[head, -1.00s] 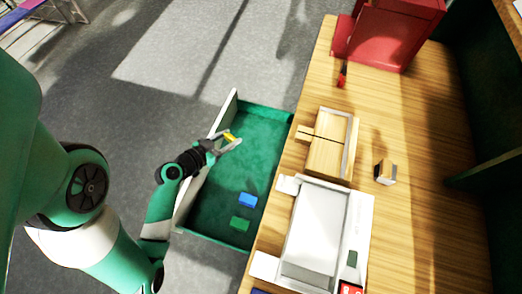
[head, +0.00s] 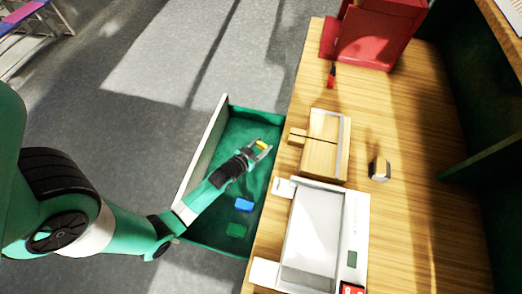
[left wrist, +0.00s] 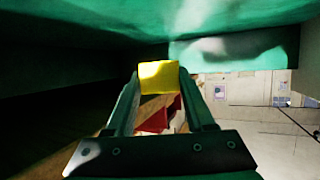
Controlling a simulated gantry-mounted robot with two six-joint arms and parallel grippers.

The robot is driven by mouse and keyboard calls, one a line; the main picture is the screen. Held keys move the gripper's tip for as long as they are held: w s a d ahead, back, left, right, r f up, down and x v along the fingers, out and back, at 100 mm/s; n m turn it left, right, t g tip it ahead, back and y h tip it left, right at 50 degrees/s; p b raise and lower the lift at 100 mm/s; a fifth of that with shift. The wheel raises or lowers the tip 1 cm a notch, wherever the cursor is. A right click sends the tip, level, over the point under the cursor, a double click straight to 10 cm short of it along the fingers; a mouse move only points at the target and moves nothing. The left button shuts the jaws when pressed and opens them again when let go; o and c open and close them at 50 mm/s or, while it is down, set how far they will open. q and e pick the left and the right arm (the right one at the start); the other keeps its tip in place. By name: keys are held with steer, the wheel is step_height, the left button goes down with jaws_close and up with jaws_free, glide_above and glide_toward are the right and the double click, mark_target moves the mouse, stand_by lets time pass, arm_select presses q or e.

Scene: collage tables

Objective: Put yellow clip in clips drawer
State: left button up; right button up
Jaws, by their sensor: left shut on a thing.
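The yellow clip (head: 262,146) is between the fingertips of my left gripper (head: 260,152), which is shut on it. In the left wrist view the yellow clip (left wrist: 158,77) shows as a yellow block between the two fingers. The gripper is over the open drawer (head: 205,150), which has a green inside and a pale front wall. A blue clip (head: 244,205) and a green clip (head: 236,230) lie on the drawer's floor, nearer to me. How high the yellow clip is above the floor is hard to tell. My right gripper is not in view.
The wooden table (head: 405,225) stands to the right of the drawer. On it are a white machine (head: 318,235), a wooden box (head: 325,145), a small stapler-like object (head: 379,169), a red-handled tool (head: 332,75) and a red cabinet (head: 375,35). The drawer's far part is clear.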

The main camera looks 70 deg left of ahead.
arm_select(q)
step_height(320, 180, down, 3)
steer(key=shift+f+b, duration=0.1)
steer(key=shift+b, duration=0.4)
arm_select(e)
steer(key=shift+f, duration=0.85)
